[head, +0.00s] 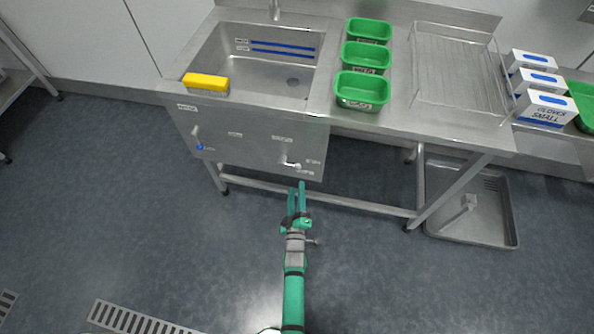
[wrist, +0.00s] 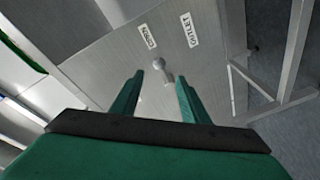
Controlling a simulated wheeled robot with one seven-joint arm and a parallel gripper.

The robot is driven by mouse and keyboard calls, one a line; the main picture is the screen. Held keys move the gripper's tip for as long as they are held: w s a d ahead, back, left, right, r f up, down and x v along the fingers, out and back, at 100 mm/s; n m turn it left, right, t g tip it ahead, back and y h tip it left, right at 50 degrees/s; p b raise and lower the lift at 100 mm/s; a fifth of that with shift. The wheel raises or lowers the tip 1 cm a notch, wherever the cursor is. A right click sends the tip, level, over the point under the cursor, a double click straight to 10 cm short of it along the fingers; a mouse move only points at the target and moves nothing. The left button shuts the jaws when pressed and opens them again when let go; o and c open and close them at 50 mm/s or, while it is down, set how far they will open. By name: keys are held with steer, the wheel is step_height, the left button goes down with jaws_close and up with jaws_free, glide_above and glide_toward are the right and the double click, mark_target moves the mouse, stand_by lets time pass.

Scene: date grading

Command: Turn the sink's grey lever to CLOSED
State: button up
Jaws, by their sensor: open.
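The steel sink (head: 285,75) has a front panel with a pale grey lever (head: 291,163) low on its right side. Small labels sit around this lever, too small to read surely in the head view. In the wrist view the lever (wrist: 158,66) shows just ahead of my fingers, roughly between their tips. Two white labels (wrist: 148,36) are on the panel beyond it. My gripper (head: 297,186) is open and empty, in front of and slightly below the lever in the head view. I see no clear contact. Which marking the lever points at cannot be told.
Another lever with a blue part (head: 200,147) is on the panel's left. A yellow sponge (head: 205,83) lies on the sink's front edge. Green tubs (head: 362,105) and a wire rack (head: 455,107) stand to the right. A table leg (wrist: 293,50) is right in the wrist view.

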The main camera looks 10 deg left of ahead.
mark_target(297, 169)
steer(key=w+a, duration=0.1)
steer(key=w, duration=0.8)
steer(key=shift+a, duration=0.4)
steer(key=shift+w, duration=0.1)
jaws_close()
